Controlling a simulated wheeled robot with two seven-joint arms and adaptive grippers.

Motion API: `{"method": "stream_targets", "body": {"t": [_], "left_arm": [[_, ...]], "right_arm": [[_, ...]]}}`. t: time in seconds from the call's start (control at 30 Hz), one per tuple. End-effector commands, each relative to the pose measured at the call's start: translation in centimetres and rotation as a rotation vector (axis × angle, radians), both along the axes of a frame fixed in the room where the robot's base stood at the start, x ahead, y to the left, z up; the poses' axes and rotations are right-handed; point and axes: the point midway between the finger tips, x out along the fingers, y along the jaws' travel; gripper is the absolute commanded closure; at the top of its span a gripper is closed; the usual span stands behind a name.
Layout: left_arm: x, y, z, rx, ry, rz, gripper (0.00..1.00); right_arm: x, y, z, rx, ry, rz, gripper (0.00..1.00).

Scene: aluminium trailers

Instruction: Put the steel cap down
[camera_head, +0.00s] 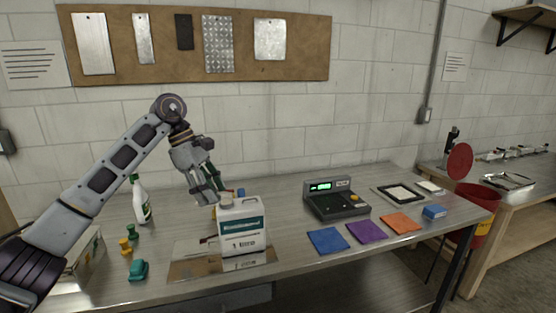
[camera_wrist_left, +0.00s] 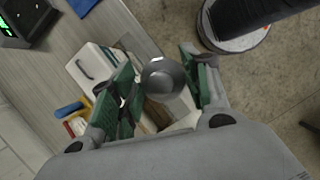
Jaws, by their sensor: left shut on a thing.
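My left gripper (camera_head: 210,195) is above the bench, just behind and left of the top of the white one-litre jug (camera_head: 243,228) in the head view. In the left wrist view the steel cap (camera_wrist_left: 162,78), round and grey, sits between the green-padded fingers, and the gripper is shut on it. The cap is hard to make out in the head view. The jug also shows in the wrist view (camera_wrist_left: 92,62), beside the left finger. My right gripper is not in view.
The steel bench (camera_head: 290,258) holds a scale (camera_head: 336,200), a blue cloth (camera_head: 327,240), a purple cloth (camera_head: 366,230) and an orange cloth (camera_head: 401,222). A spray bottle (camera_head: 141,200) and a teal object (camera_head: 138,270) stand at left. Bare bench shows between jug and scale.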

Motion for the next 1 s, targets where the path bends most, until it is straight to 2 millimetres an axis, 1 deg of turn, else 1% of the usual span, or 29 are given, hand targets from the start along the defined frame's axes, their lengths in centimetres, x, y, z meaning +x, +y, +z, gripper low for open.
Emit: {"method": "stream_targets", "body": {"t": [0.33,0.7,1.0], "left_arm": [[0.1,0.0,-0.2,0.002,-0.001,-0.270,0.69],[0.1,0.1,-1.0,0.002,0.000,-0.543,0.69],[0.2,0.1,-1.8,0.002,0.000,-0.756,0.69]], "right_arm": [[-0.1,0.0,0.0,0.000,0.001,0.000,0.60],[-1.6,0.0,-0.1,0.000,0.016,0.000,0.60],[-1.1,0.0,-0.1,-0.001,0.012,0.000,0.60]]}}
